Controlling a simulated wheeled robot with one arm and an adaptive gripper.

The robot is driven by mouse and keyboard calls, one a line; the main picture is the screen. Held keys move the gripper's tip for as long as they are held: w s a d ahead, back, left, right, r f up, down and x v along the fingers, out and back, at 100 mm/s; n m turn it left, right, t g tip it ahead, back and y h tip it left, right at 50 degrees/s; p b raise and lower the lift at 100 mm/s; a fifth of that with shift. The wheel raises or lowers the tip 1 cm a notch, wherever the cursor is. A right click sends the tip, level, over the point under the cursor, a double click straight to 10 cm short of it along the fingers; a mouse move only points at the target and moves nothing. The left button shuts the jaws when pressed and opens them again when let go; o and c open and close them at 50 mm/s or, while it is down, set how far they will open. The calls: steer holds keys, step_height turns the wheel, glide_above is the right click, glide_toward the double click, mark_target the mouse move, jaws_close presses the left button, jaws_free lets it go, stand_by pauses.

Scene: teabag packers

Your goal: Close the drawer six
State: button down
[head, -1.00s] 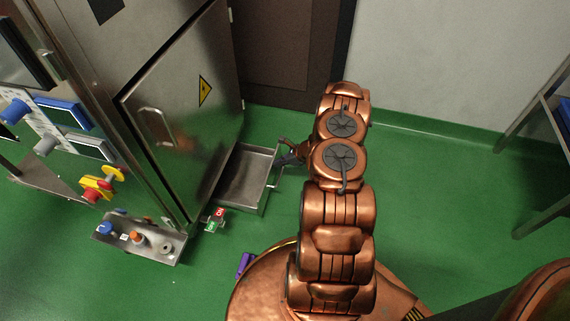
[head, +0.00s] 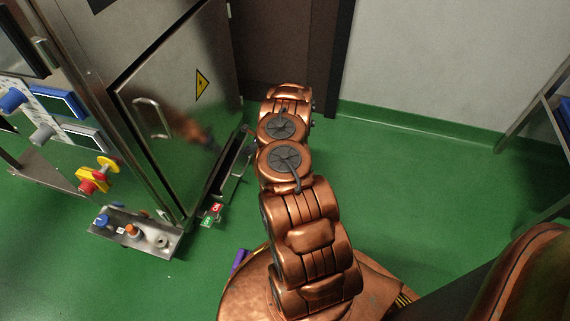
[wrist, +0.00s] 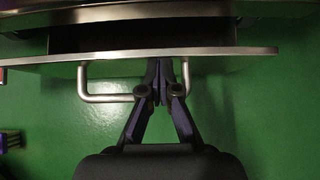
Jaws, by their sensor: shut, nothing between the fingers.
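The steel drawer (head: 230,165) sticks a little way out of the lower side of the metal cabinet in the head view. In the wrist view, the drawer's front panel (wrist: 220,54) runs across the picture with a dark gap behind its top edge. Its bar handle (wrist: 104,98) projects from the front. My gripper (wrist: 160,66) is shut and empty, with its fingertips at the drawer front, between the ends of the handle. In the head view my arm hides most of the gripper.
The metal cabinet (head: 190,60) has a closed door with a handle and a warning sign. A control box with knobs (head: 135,236) stands out at its lower front. A red and green switch plate (head: 211,214) is near the drawer. Green floor is clear on the right.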

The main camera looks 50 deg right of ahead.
steer(key=shift+w+a, duration=0.35)
steer(key=shift+w, duration=0.3)
steer(key=shift+w+a, duration=0.35)
steer(key=shift+w, duration=0.25)
